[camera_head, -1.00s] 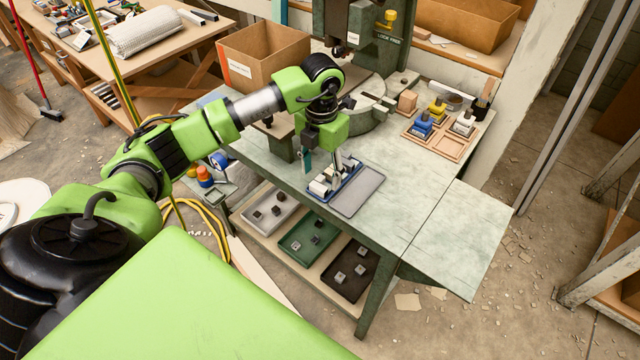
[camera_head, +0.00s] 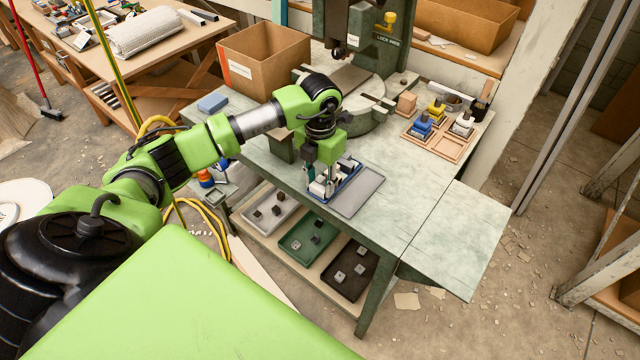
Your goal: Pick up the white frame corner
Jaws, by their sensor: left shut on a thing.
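My left gripper (camera_head: 322,178) points down at the tray's left part. Its fingers are shut on a white piece, which I take to be the white frame corner. The fingers hide much of it, and I cannot tell whether it is clear of the tray. My right gripper is not in view.
The press (camera_head: 360,50) and a cardboard box (camera_head: 262,60) stand behind. A wooden tray (camera_head: 450,146) with blue, yellow and white items is at right. The bench's right front is clear.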

